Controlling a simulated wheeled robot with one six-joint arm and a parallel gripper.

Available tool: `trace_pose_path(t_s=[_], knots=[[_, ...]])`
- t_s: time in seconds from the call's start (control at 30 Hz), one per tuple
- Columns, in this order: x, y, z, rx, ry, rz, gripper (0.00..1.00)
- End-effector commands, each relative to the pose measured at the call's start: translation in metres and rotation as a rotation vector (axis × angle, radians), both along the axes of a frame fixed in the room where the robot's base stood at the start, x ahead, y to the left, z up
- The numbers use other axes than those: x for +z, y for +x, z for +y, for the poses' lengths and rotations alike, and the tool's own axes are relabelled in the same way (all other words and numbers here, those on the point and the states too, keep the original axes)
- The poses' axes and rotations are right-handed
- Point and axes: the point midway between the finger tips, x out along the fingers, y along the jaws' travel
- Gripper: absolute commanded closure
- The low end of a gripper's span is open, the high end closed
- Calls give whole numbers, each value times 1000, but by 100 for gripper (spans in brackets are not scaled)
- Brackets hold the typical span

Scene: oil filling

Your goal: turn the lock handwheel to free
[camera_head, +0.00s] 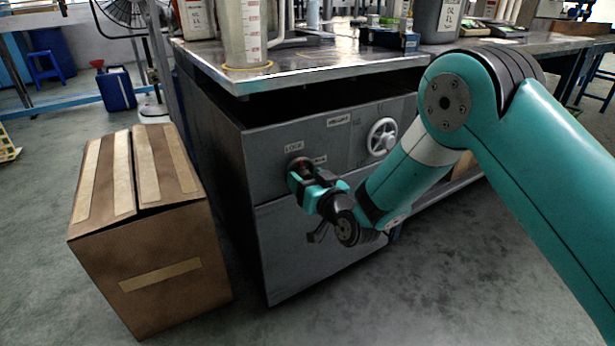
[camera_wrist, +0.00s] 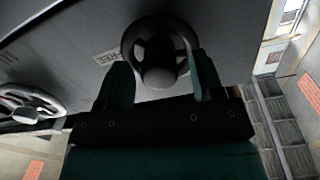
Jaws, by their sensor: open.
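The dark lock handwheel (camera_wrist: 158,42) is on the grey cabinet front, large in the wrist view. In the head view its reddish part (camera_head: 299,162) shows below a LOCK label (camera_head: 294,146), mostly hidden by my gripper (camera_head: 303,183). In the wrist view my gripper (camera_wrist: 160,76) is open. One teal finger is to the left of the wheel and the other overlaps its right rim. Whether either finger touches it I cannot tell. A FREE label (camera_wrist: 107,57) shows upside down beside the wheel in the wrist view.
A silver handwheel (camera_head: 381,137) is right of the lock wheel, also in the wrist view (camera_wrist: 28,106). A lower handle (camera_head: 318,233) is below my gripper. A cardboard box (camera_head: 150,240) stands left of the cabinet. The steel worktop (camera_head: 300,68) overhangs above.

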Motion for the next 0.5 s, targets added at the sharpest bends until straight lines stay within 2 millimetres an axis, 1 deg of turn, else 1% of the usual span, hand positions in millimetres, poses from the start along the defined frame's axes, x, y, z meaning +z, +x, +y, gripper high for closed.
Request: trace_pose_path(t_s=[0.1,0.13,0.33,0.5], knots=[[0,0,0,0,0,0,39],[0,0,0,0,0,0,41],[0,0,0,0,0,0,87],[0,0,0,1,3,2,88]])
